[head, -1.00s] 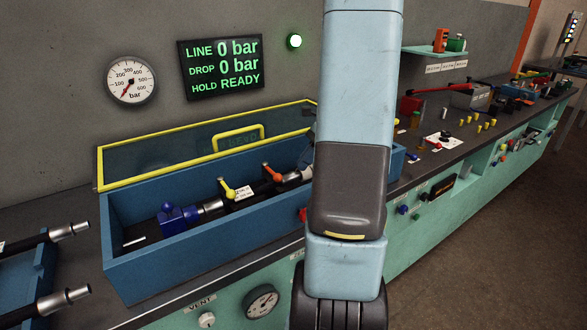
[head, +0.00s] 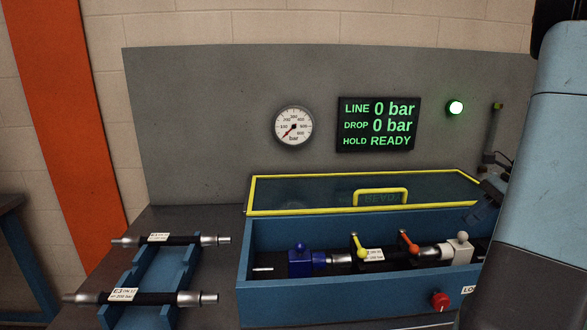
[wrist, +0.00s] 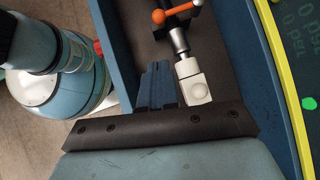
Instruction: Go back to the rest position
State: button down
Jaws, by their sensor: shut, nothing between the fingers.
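My gripper (wrist: 158,84) shows in the wrist view with its blue fingers together and nothing between them. It points into the blue test box, beside the white block (wrist: 194,90) and apparently above the box floor. In the head view the gripper (head: 482,208) is small and partly hidden at the box's right end, with my arm at the right edge. Inside the blue box (head: 340,290) a hose line runs between a blue block (head: 300,262) and the white block (head: 457,250), with a yellow-handled clamp (head: 360,246) and an orange-handled clamp (head: 408,243).
Two hoses (head: 170,240) (head: 150,298) lie on a blue rack (head: 180,270) at left. The display (head: 378,124) reads 0 bar and READY; the lamp (head: 455,107) is green.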

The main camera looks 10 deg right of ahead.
jog(key=s+a+r+n+t+h, duration=0.1)
jog(key=s+a+r+n+h, duration=0.1)
jog(key=a+n, duration=0.4)
jog(key=s+a+r+n+t+h, duration=0.1)
jog(key=s+a+r+n+h, duration=0.2)
jog(key=s+a+n, duration=0.3)
jog(key=s+a+r+n+t+h, duration=0.1)
jog(key=s+a+r+n, duration=0.3)
jog(key=a+n, duration=0.4)
jog(key=shift+s+a+r+t+h, duration=0.35)
jog(key=shift+a+h, duration=0.35)
jog(key=shift+a, duration=2.5)
jog(key=shift+d, duration=0.1)
